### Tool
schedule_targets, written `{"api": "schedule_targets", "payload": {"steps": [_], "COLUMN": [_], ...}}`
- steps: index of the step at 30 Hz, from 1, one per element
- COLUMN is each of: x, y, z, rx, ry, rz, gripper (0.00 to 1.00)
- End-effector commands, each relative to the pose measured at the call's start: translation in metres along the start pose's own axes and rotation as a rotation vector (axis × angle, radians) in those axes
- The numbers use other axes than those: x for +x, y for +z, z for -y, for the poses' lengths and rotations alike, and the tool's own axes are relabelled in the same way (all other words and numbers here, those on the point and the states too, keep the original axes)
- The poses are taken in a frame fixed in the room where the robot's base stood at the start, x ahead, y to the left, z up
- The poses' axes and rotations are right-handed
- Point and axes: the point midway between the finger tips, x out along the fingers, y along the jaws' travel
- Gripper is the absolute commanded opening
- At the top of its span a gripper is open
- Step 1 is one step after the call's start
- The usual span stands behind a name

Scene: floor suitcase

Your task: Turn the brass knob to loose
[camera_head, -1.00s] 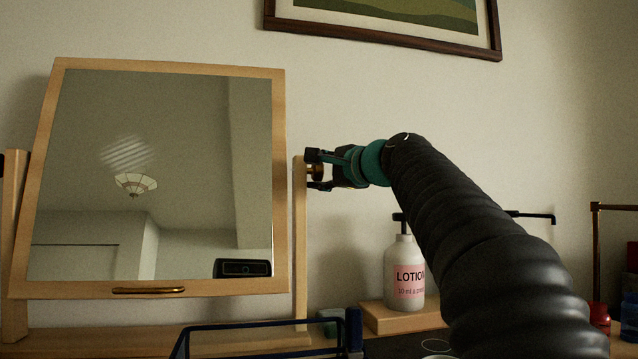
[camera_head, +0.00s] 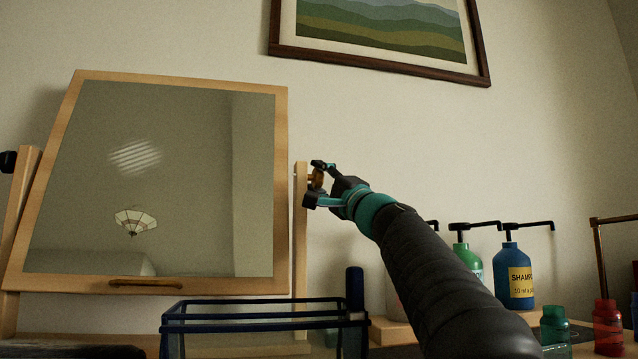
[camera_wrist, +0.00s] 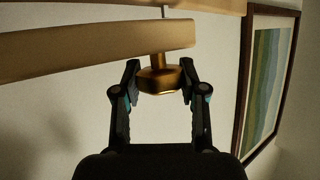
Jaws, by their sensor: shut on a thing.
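The brass knob (camera_head: 317,178) sits on the outer side of the mirror stand's right wooden post (camera_head: 301,255). In the wrist view the knob (camera_wrist: 159,79) is a faceted brass piece on a short shaft, between my two black fingertips. My gripper (camera_head: 313,182) is shut on the knob, with one finger above and one below it in the head view. The gripper is rolled at an angle. The wood-framed mirror (camera_head: 190,150) hangs in the stand and is tilted. Part of the knob is hidden by the fingers.
A blue wire basket (camera_head: 265,314) stands in front of the stand. A blue shampoo bottle (camera_head: 514,272), a green pump bottle (camera_head: 462,256) and small red (camera_head: 607,325) and green (camera_head: 555,328) bottles stand at right. A framed picture (camera_head: 380,37) hangs above.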

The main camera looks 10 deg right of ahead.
Motion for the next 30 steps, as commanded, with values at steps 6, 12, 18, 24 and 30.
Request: {"api": "schedule_targets", "payload": {"steps": [6, 12, 18, 24, 30], "x": [0.0004, 0.0004, 0.0004, 0.0004, 0.0004], "y": [0.0005, 0.0011, 0.0012, 0.0013, 0.0011], "z": [-0.0008, -0.0002, 0.0002, 0.0001, 0.0001], "rx": [-0.024, -0.036, -0.037, -0.037, -0.037], "ry": [-0.056, -0.082, -0.089, -0.089, -0.088], "rz": [0.007, 0.010, 0.011, 0.011, 0.011], "gripper": [0.07, 0.07, 0.07, 0.07, 0.67]}}
